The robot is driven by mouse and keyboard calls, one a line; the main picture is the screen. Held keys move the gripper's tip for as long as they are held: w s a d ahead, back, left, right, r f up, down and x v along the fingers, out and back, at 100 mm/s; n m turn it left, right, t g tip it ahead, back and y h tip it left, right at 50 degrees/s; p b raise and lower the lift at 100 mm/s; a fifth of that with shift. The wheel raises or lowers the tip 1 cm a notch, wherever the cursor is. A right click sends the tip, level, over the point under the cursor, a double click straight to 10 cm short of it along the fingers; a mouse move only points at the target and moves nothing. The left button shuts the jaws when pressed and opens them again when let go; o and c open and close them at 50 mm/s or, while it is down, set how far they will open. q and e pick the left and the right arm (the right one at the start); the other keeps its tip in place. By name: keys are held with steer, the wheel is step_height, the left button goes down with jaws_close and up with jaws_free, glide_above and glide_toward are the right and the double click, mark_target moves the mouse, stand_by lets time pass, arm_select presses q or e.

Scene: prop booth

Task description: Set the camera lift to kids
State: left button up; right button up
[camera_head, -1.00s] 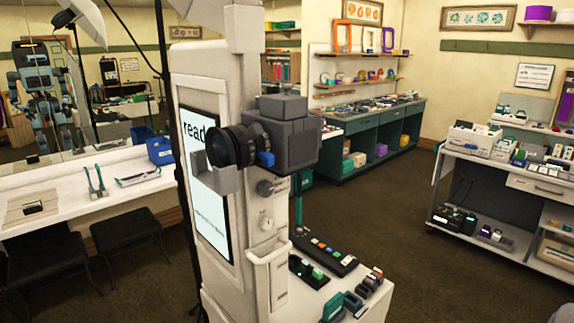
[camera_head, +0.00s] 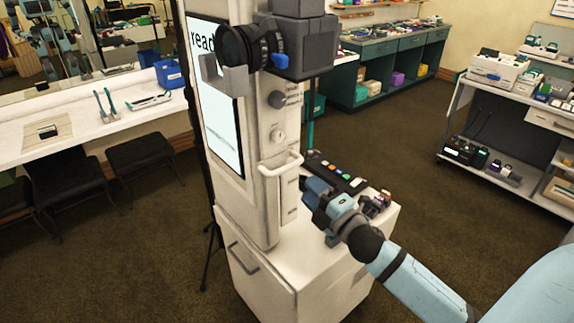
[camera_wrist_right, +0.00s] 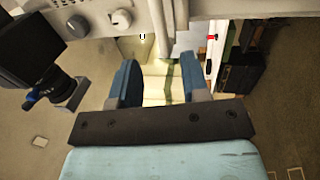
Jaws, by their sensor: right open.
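The grey camera (camera_head: 302,45), with a black lens, is on the white booth column (camera_head: 262,200). In the right wrist view the camera (camera_wrist_right: 25,45) is at the left edge. Below it on the column are a dark knob (camera_head: 277,99), a round key switch (camera_head: 278,135) and a white bar handle (camera_head: 281,164). A teal post (camera_head: 311,115) stands behind the column. I see no label reading kids. My right gripper (camera_head: 312,192) is just right of the handle, above the booth's ledge. Its fingers (camera_wrist_right: 157,80) are open with nothing held. My left gripper is not in view.
A black button strip (camera_head: 335,173) and small items (camera_head: 376,202) lie on the ledge beside my right gripper. A counter (camera_head: 85,128) and black stools (camera_head: 141,158) stand left. A grey cart (camera_head: 505,130) stands right. The floor between is clear.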

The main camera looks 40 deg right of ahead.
mark_target(287, 165)
steer(key=p+x, duration=0.1)
steer(key=x, duration=0.7)
steer(key=shift+p, duration=0.4)
steer(key=shift+w+a, duration=0.15)
steer(key=shift+w, duration=0.55)
steer(key=shift+c, duration=0.3)
jaws_close()
